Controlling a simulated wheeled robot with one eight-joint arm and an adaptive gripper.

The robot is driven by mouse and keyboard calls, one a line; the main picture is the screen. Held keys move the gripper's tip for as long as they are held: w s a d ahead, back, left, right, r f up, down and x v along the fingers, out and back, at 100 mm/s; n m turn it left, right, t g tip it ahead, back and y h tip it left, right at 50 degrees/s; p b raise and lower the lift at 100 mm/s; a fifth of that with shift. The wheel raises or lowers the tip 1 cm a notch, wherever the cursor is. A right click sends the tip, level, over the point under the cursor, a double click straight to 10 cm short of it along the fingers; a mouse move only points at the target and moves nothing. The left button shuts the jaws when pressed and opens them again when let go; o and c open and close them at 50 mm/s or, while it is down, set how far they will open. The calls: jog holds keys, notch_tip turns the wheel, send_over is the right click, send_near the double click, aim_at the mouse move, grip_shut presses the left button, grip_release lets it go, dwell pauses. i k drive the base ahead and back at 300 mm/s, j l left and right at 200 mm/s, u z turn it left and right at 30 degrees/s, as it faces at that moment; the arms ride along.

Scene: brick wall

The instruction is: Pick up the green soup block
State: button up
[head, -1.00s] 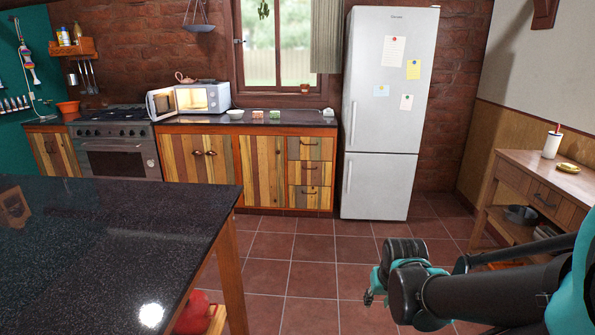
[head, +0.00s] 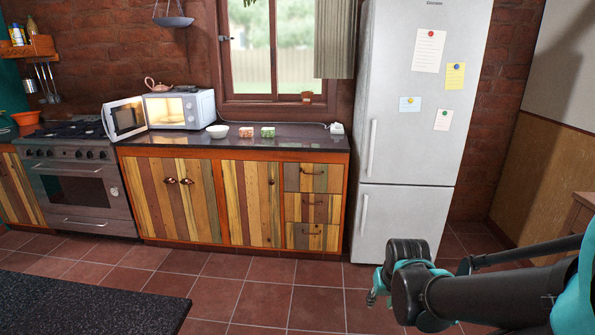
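Two small blocks sit on the dark counter at the back, between the white bowl and the fridge. The right one is a green block (head: 268,132) with pale marks; its print is too small to read. The left one is a reddish block (head: 246,132). My gripper (head: 374,296) is at the lower right, in front of the fridge and far from the blocks. Its fingers are small and seen from the side, so I cannot tell whether they are open or shut. No held thing shows in it.
The counter (head: 300,143) holds a white bowl (head: 217,131) and a microwave (head: 180,109) with its door open. The fridge (head: 415,120) stands right of the counter. A dark worktop (head: 80,310) fills the lower left. Tiled floor (head: 262,300) lies free between worktop and cabinets.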

aim_at(265, 131)
jog(key=i+u, duration=0.25)
jog(key=i, duration=0.25)
jog(key=i+l+u, duration=0.2)
jog(key=i, duration=0.3)
jog(key=i+l+u, duration=0.25)
jog(key=i, duration=0.2)
jog(key=i+l+u, duration=0.2)
jog(key=i+l, duration=0.15)
jog(key=i, duration=0.1)
